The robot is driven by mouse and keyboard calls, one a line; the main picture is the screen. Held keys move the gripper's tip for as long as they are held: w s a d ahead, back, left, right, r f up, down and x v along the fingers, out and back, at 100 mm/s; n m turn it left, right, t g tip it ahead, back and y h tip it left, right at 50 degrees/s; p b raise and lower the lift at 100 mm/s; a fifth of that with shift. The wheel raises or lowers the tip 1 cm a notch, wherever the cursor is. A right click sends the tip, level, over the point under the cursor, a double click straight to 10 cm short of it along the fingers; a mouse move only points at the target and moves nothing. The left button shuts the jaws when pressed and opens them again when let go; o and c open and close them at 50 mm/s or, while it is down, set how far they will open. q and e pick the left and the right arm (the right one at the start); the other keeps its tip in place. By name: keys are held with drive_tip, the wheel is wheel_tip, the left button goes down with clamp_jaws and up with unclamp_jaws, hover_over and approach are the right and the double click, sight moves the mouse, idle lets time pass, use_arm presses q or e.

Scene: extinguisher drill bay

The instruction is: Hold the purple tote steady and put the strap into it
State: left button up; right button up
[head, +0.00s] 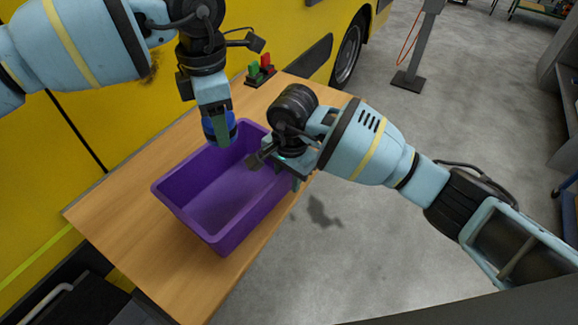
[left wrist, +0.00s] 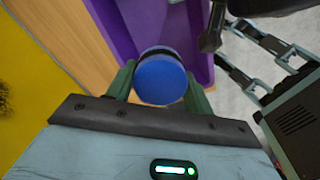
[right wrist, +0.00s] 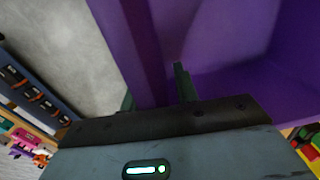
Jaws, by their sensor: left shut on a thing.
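The purple tote (head: 235,236) stands upright and open on the wooden table, its visible inside bare. My left gripper (head: 222,137) is shut on a blue roll, apparently the strap (head: 209,128), above the tote's far end. The roll's round blue end (left wrist: 160,80) sits between the fingers in the left wrist view. My right gripper (head: 287,172) is at the tote's right wall. In the right wrist view its fingers (right wrist: 155,95) straddle the purple wall, one inside and one outside, apparently spread; contact with the wall is unclear.
The wooden table (head: 120,220) has bare room left of the tote. Small green and red items (head: 260,70) stand at its far end. A yellow vehicle (head: 100,130) is close along the left side. A grey post (head: 412,60) stands on the open floor beyond.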

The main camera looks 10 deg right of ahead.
drive_tip(key=shift+f, duration=0.25)
clamp_jaws()
use_arm(q)
wheel_tip(320, 180, down, 13)
idle(2.1)
drive_tip(key=o, duration=1.2)
